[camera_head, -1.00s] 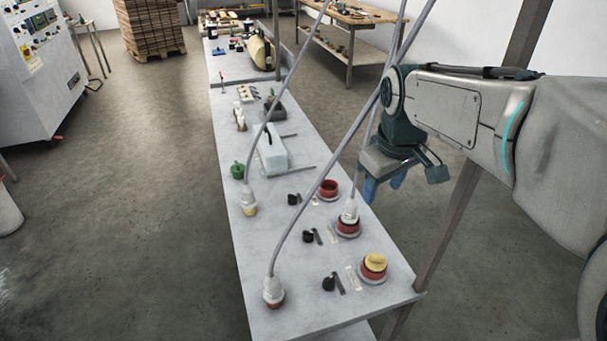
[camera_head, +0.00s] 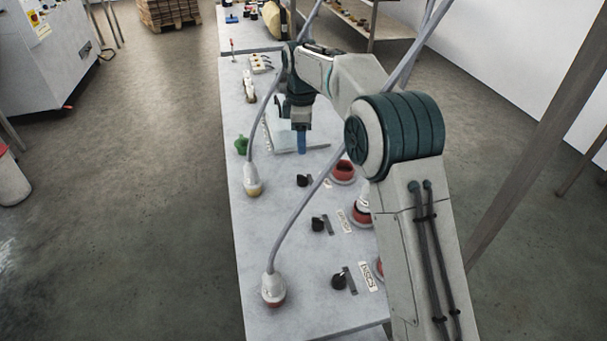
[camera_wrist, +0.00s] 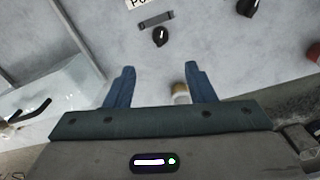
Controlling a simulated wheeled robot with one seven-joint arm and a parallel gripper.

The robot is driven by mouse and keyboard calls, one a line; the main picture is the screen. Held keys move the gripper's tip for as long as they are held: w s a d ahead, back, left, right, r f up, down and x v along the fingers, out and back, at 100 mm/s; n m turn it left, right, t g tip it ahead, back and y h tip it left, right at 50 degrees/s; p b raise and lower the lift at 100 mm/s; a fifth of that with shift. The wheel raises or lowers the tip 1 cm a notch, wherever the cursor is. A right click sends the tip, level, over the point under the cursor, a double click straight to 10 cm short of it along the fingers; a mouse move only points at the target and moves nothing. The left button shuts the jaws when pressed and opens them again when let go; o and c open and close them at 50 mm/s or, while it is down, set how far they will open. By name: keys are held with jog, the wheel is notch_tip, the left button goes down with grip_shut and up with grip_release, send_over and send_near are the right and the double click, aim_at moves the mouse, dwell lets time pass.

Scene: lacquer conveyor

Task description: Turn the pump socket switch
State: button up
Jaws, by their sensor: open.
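A small black rotary switch (camera_wrist: 160,36) with a white pointer mark shows in the wrist view, beyond my fingertips. Beside it are a dark slotted plate and a label cut off at the frame's edge, reading "Pu". It appears to be the farthest of the black switches (camera_head: 303,180) in the head view. My gripper (camera_head: 301,143) is over the table, a little beyond that switch, with its blue fingers pointing down. In the wrist view my gripper (camera_wrist: 157,72) has its fingers apart with nothing held between them. The switch is apart from the fingers.
Two more black switches (camera_head: 319,224) (camera_head: 339,281) stand nearer along the table (camera_head: 275,235). Grey cables rise from a yellow-white plug (camera_head: 252,180) and a red-white plug (camera_head: 273,290). A red socket (camera_head: 343,172) is on the right. A pale box (camera_head: 285,135) lies behind my gripper.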

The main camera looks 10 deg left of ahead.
aim_at(302, 176)
notch_tip(302, 176, down, 13)
jog(key=shift+f, duration=0.15)
dwell(0.4)
jog(key=c, duration=1)
